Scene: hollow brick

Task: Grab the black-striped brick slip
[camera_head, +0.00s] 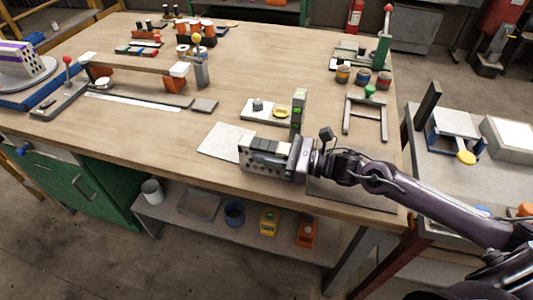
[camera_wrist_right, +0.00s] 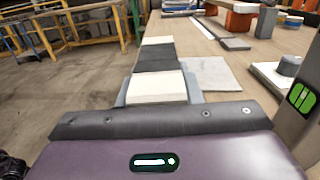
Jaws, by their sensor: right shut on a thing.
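The black-striped brick slip (camera_head: 264,146), with white and black bands, is between the fingers of my right gripper (camera_head: 262,158) near the table's front edge. In the right wrist view the slip (camera_wrist_right: 155,60) runs straight out from the gripper (camera_wrist_right: 157,92), with its near white end between the fingers. My right gripper is shut on it. The gripper's near finger hides the slip's lower side in the head view, so I cannot tell whether it touches the table. My left gripper is not in view.
A white sheet (camera_head: 222,140) lies left of the gripper. A white plate with a knob (camera_head: 258,106) and a green-lit post (camera_head: 298,108) stand close behind. A purple-striped hollow brick (camera_head: 14,54) stands at the far left. The middle of the wooden table (camera_head: 235,75) is clear.

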